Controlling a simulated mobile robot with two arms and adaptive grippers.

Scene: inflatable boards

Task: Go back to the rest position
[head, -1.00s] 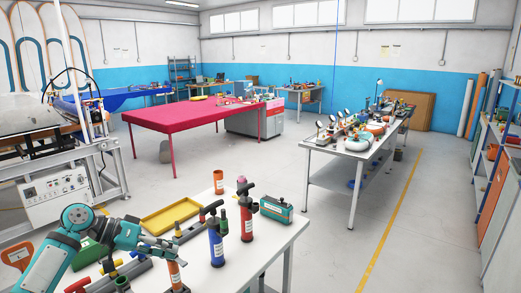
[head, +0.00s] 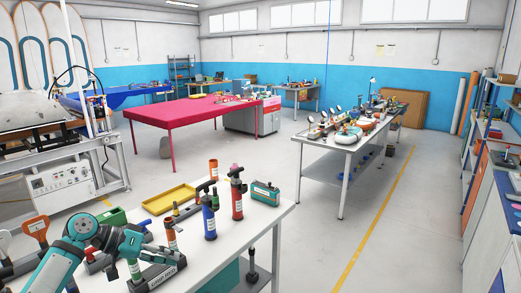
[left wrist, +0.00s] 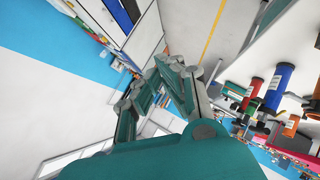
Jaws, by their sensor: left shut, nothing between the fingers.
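My left gripper (head: 133,246) is teal and grey, low at the left in the head view, over the near left part of the white table (head: 262,214). In the left wrist view its fingers (left wrist: 172,66) come together at the tips with nothing between them. It is apart from the upright blue pump (head: 209,218) and red pump (head: 237,194), which stand to its right. An orange cylinder (head: 171,236) stands close beside it. My right gripper is not in view.
A yellow tray (head: 168,199), an orange tube (head: 213,169) and a green box (head: 265,192) are on the near table. A pink table (head: 190,110) and another white workbench (head: 335,150) stand farther back. Open floor lies between them.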

